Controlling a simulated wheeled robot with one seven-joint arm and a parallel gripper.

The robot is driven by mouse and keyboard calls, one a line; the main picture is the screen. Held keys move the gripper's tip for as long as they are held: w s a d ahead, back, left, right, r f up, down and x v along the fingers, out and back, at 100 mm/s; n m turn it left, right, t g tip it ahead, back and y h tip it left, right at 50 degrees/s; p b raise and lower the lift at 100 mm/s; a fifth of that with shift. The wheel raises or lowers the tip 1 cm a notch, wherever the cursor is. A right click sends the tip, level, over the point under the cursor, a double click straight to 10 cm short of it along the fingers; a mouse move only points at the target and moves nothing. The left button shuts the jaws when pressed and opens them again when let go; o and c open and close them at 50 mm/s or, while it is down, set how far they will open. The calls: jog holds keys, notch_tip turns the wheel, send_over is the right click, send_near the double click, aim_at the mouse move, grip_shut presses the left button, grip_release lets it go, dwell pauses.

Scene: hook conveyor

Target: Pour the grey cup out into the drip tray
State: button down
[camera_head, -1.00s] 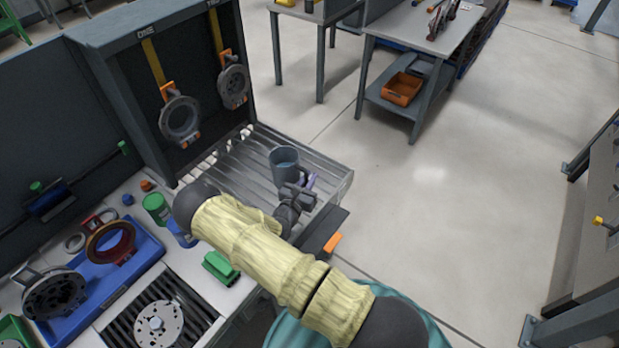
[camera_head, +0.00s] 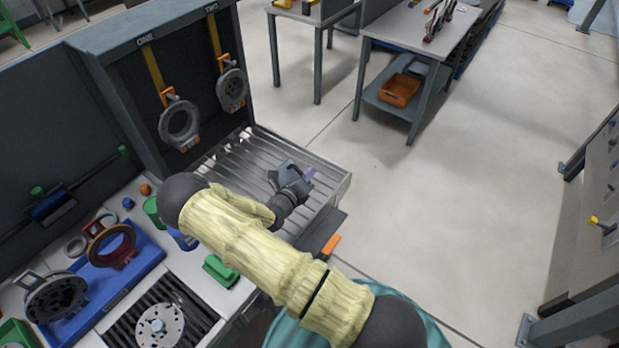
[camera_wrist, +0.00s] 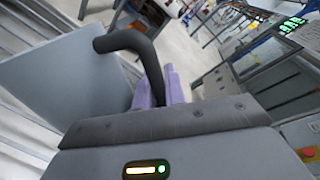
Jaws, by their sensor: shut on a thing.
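The grey cup (camera_wrist: 58,85) fills the left of the wrist view, with its dark curved handle (camera_wrist: 143,50) toward the gripper. My gripper (camera_head: 308,174) is shut on the cup's handle with its purple fingers (camera_wrist: 158,88). In the head view my gripper and wrist hide most or all of the cup. The cup is held above the ribbed metal drip tray (camera_head: 232,160). The wrist view is rolled strongly, so the cup looks tipped. The inside of the cup and any liquid are not visible.
Two round parts hang from hooks under signs ONE (camera_head: 180,122) and TWO (camera_head: 233,88), left of my gripper. A blue tray (camera_head: 135,272) with ring parts and a green block (camera_head: 220,270) lie on the near bench. Open floor lies to the right.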

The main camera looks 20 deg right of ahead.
aim_at(295, 169)
jog(key=shift+w+a+r+n+g+p, duration=0.25)
jog(key=shift+w+a+r+n, duration=0.3)
jog(key=shift+w+n, duration=0.3)
jog(key=shift+w+a+r+n+g+p, duration=0.1)
jog(key=shift+w+a+r+n+g, duration=0.15)
jog(key=shift+w+a+r+n, duration=0.55)
jog(key=shift+w+a+r+n+g+h+p, duration=0.15)
jog(key=shift+w+a+r+n, duration=0.2)
jog(key=shift+w+n, duration=0.2)
jog(key=shift+w+a+r+n+g+h+p, duration=0.1)
jog(key=shift+w+a+r+n+g+h, duration=0.15)
jog(key=shift+w+n, duration=0.3)
jog(key=shift+w+a+r+n+g+h+p, duration=0.15)
jog(key=shift+w+a+r+n, duration=0.2)
jog(key=shift+n, duration=0.3)
jog(key=shift+d, duration=0.1)
dwell(4.0)
